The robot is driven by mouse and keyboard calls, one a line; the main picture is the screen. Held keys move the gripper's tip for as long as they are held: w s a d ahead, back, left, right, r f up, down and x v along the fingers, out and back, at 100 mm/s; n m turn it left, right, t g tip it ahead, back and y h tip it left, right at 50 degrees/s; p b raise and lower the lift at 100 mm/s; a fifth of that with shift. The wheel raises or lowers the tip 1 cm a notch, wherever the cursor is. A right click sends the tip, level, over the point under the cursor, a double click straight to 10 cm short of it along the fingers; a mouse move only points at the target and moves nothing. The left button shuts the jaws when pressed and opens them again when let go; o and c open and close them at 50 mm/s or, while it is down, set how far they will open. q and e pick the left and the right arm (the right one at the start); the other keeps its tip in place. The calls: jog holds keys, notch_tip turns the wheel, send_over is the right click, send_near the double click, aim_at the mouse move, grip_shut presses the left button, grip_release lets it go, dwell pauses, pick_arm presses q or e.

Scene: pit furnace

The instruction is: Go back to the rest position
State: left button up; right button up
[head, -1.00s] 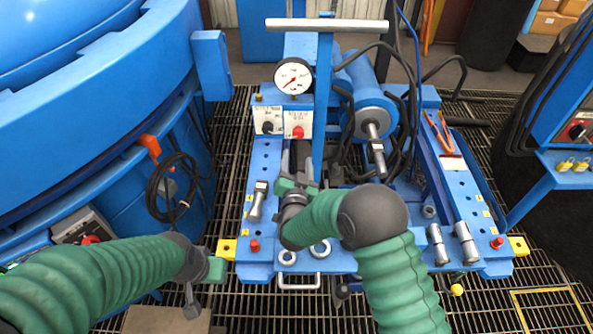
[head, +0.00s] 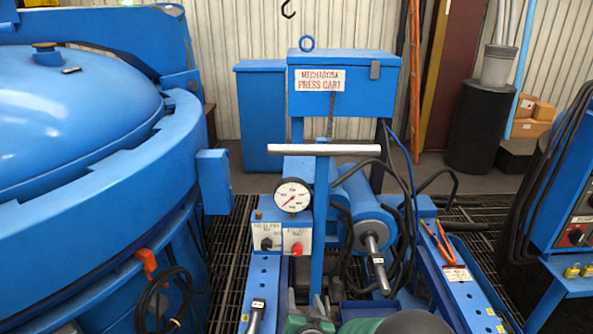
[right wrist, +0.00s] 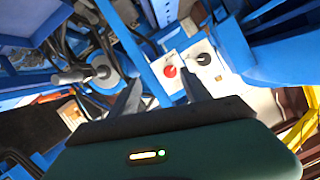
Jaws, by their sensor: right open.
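My right gripper (head: 320,306) shows only partly at the bottom edge of the head view, in front of the blue press cart (head: 264,290). In the right wrist view its two dark fingers (right wrist: 162,90) stand apart with nothing between them. Beyond them is a panel with a red knob (right wrist: 170,71) and a black knob (right wrist: 204,59). The same panel (head: 280,237) shows in the head view below a round gauge (head: 292,195). My left gripper is outside the view.
A large blue furnace vessel (head: 75,125) fills the left side. A blue cylinder (head: 360,212) with dark hoses and an upright with a white crossbar (head: 325,149) rise from the cart. A blue control stand (head: 575,230) is at the right. Dark grating (head: 232,240) lies around the cart.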

jog(key=s+d+f+n+g+h, duration=0.1)
jog(key=s+d+n+g, duration=0.1)
jog(key=s+d+g, duration=0.65)
jog(key=s+d+f+n+g, duration=0.1)
jog(key=s+d+g, duration=0.2)
jog(key=s+d, duration=0.95)
jog(key=s+a+p+v, duration=0.1)
jog(key=a+p+v, duration=0.2)
jog(key=p+v, duration=1.3)
jog(key=shift+s+r, duration=0.2)
jog(key=shift+a+g, duration=0.1)
jog(key=shift+g, duration=0.15)
